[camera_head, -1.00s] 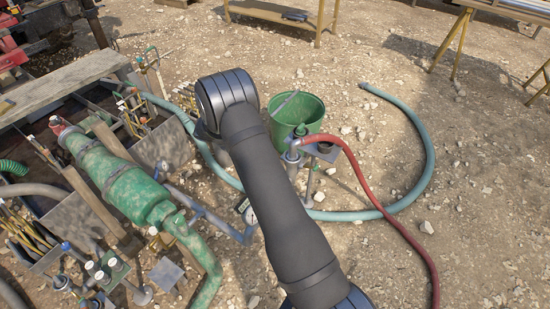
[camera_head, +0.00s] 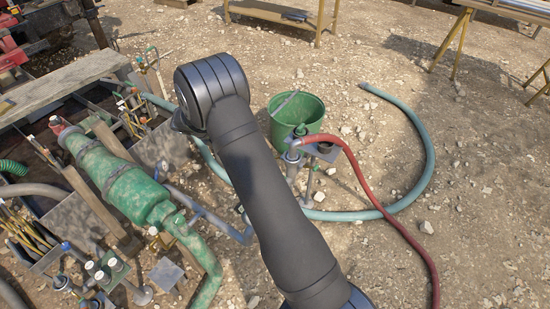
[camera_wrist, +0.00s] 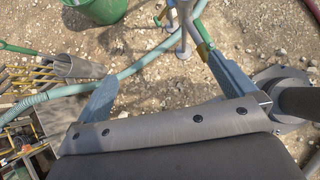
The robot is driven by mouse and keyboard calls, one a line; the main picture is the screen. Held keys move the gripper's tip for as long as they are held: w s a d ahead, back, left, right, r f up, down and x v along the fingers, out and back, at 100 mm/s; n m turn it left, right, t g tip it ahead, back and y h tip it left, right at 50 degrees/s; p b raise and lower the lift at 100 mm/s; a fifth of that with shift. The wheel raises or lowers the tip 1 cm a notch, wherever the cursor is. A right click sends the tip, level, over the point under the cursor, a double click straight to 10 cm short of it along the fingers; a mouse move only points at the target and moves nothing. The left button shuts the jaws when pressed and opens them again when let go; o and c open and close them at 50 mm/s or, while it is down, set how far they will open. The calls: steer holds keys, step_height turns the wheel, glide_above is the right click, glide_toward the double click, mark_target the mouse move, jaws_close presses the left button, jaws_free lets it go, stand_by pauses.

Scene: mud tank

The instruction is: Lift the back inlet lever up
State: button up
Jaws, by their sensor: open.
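In the wrist view my gripper (camera_wrist: 161,65) is open, its two blue-grey fingers spread over the gravel. I see nothing held between them. A grey upright pipe stand (camera_wrist: 186,22) shows beyond the fingers, nearer the right one. A yellow-brown bar (camera_wrist: 203,36) shows by the right fingertip; I cannot tell whether they touch. In the head view my arm hides the gripper. Small valve handles (camera_head: 152,56) show at the back of the mud tank (camera_head: 166,147). I cannot tell which part is the back inlet lever.
A green bucket (camera_head: 297,116) stands on the gravel beside the pipe stand, with a red hose (camera_head: 372,190) and a teal hose (camera_head: 432,150) near it. A green pump body (camera_head: 128,182) lies at left. Open gravel is at right.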

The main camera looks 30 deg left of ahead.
steer(key=shift+s+a+r, duration=0.1)
steer(key=shift+s+r, duration=0.2)
steer(key=shift+r, duration=0.05)
stand_by(0.3)
steer(key=w+d+f+n+g, duration=0.1)
steer(key=w+f+n+g, duration=0.1)
steer(key=w+f+n, duration=0.4)
steer(key=w+d+f+n+g+y, duration=0.1)
steer(key=w+d+f+n+g, duration=0.1)
steer(key=w+f+n, duration=0.4)
steer(key=w+d+f+n+g+y, duration=0.1)
steer(key=w+d+f+n+g, duration=0.1)
steer(key=w+f+n, duration=0.4)
steer(key=shift+w+d+f+n+g, duration=0.1)
steer(key=shift+w+n+g, duration=0.8)
steer(key=shift+w+n, duration=0.8)
steer(key=shift+f, duration=4.9)
steer(key=shift+c, duration=0.2)
